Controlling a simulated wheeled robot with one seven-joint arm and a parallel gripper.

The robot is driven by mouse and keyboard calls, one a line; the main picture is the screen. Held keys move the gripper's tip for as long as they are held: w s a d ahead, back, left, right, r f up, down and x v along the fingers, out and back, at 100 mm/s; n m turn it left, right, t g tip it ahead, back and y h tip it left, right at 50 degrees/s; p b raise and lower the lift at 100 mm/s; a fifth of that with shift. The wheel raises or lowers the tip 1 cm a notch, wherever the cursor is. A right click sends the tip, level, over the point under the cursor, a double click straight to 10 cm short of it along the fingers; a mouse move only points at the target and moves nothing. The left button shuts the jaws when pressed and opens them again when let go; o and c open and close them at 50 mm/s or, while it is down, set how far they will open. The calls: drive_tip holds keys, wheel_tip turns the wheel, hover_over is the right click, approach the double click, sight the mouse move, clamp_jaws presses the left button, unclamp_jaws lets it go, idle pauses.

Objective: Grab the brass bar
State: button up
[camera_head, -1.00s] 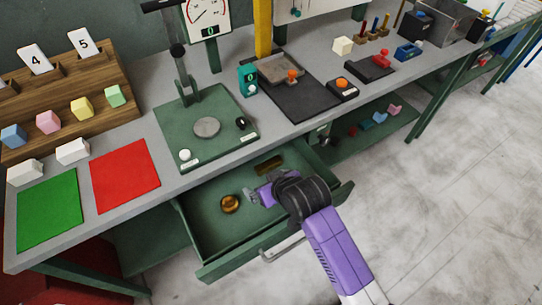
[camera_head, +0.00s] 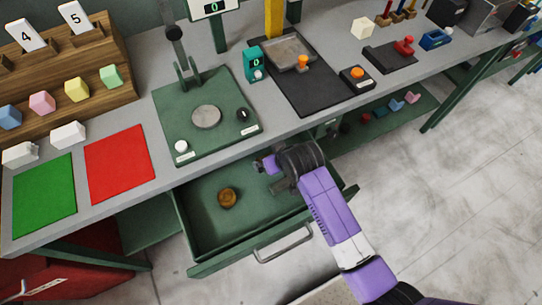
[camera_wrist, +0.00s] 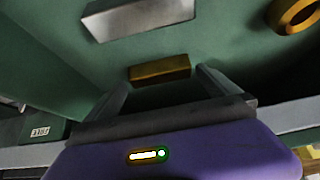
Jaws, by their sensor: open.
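The brass bar (camera_wrist: 160,69) lies on the green floor of the open drawer. In the wrist view it sits just beyond and roughly between the two fingertips of my gripper (camera_wrist: 164,78), which is open with nothing held. I cannot tell whether the fingers reach around the bar. In the head view my gripper (camera_head: 267,167) is over the back right part of the drawer and the bar is hidden behind it.
The green drawer (camera_head: 232,256) stands pulled out under the bench. A round brass piece (camera_head: 228,198) lies in it, and it shows ring-like in the wrist view (camera_wrist: 297,14). A silver-grey block (camera_wrist: 138,17) lies near the bar. The bench edge overhangs the drawer's back.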

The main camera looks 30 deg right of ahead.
drive_tip(key=shift+x, duration=1.15)
drive_tip(key=c, duration=1.6)
drive_tip(key=shift+r, duration=0.1)
drive_tip(key=shift+c, duration=1)
